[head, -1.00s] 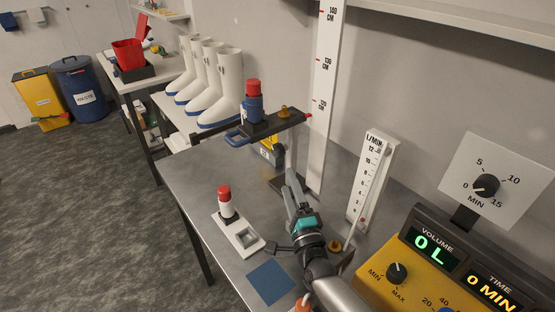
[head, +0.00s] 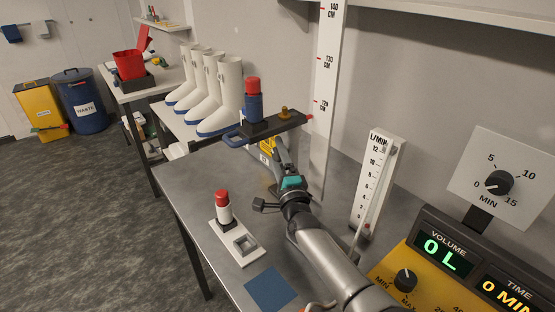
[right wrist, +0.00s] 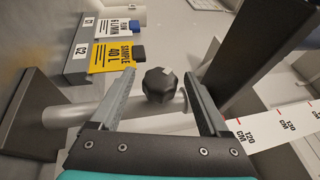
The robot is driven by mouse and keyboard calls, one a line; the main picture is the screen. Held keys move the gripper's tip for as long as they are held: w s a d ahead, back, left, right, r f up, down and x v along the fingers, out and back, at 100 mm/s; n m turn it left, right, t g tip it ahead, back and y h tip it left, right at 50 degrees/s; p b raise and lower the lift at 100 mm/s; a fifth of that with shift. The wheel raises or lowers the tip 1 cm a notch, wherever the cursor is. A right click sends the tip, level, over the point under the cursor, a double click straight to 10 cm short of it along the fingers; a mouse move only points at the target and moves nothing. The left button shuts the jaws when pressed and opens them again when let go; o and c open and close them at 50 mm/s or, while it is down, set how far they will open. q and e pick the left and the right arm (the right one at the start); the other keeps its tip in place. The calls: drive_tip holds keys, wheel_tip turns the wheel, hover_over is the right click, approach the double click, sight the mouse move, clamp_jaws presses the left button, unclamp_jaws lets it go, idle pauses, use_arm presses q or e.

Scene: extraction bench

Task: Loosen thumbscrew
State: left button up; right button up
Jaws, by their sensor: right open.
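The thumbscrew (right wrist: 159,86) is a dark, faceted knob in the middle of the right wrist view, in front of a pale round rod (right wrist: 85,112). My right gripper (right wrist: 159,75) is open, with one finger on each side of the knob and visible gaps between. In the head view the right gripper (head: 284,158) reaches up below the dark raised crossarm (head: 275,127); the knob is hidden there. My left gripper is not in view.
A red-capped blue holder (head: 253,104) stands on the crossarm, beside a brass knob (head: 284,113). Yellow and white tags (right wrist: 112,57) hang near the left finger. A white ruler (head: 326,100), flowmeter (head: 374,185) and white block (head: 235,240) are around the bench.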

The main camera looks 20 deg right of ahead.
drive_tip(key=shift+w, duration=0.2)
drive_tip(key=shift+c, duration=0.4)
clamp_jaws()
